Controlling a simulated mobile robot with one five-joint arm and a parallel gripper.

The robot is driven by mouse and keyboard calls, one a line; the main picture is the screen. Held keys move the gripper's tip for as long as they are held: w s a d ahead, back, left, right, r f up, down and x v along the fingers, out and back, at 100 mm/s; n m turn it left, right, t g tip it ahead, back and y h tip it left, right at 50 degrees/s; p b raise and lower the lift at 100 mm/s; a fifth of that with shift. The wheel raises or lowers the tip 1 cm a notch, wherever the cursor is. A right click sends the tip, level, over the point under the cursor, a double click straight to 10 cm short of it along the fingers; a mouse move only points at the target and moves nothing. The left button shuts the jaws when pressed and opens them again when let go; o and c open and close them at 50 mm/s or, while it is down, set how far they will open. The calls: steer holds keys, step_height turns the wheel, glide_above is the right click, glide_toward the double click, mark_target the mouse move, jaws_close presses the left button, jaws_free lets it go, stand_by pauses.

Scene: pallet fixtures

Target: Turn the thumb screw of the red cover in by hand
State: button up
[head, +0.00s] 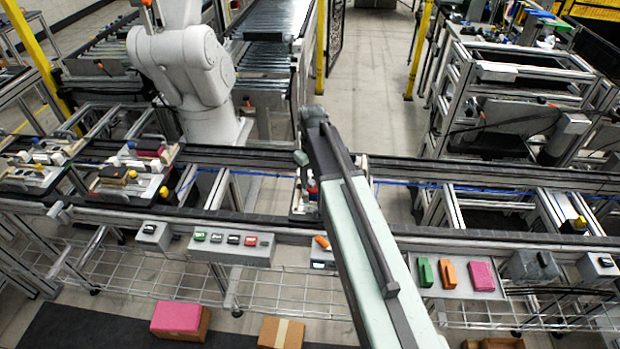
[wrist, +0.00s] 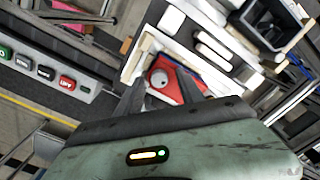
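The red cover (wrist: 168,92) lies in a pale fixture on a pallet in the wrist view. A round grey thumb screw (wrist: 158,78) with a dark centre sits on it. My gripper (wrist: 160,76) is open, with one dark finger on each side of the screw. The fingers look apart from the screw; their height above the cover is hard to judge. In the head view my arm reaches over the conveyor and hides most of this pallet; only a small red patch (head: 311,190) shows left of the arm.
A button panel (head: 230,243) with several buttons stands at the conveyor's front edge. A tray of coloured blocks (head: 455,281) is right of my arm. Other pallets (head: 125,177) stand at the left. A white robot arm (head: 190,70) stands behind the conveyor. White fixture blocks (wrist: 212,45) flank the cover.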

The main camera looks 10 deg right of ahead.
mark_target(312, 182)
steer(key=shift+r, duration=0.1)
step_height(312, 182, up, 8)
steer(key=p, duration=0.8)
steer(key=shift+f, duration=0.2)
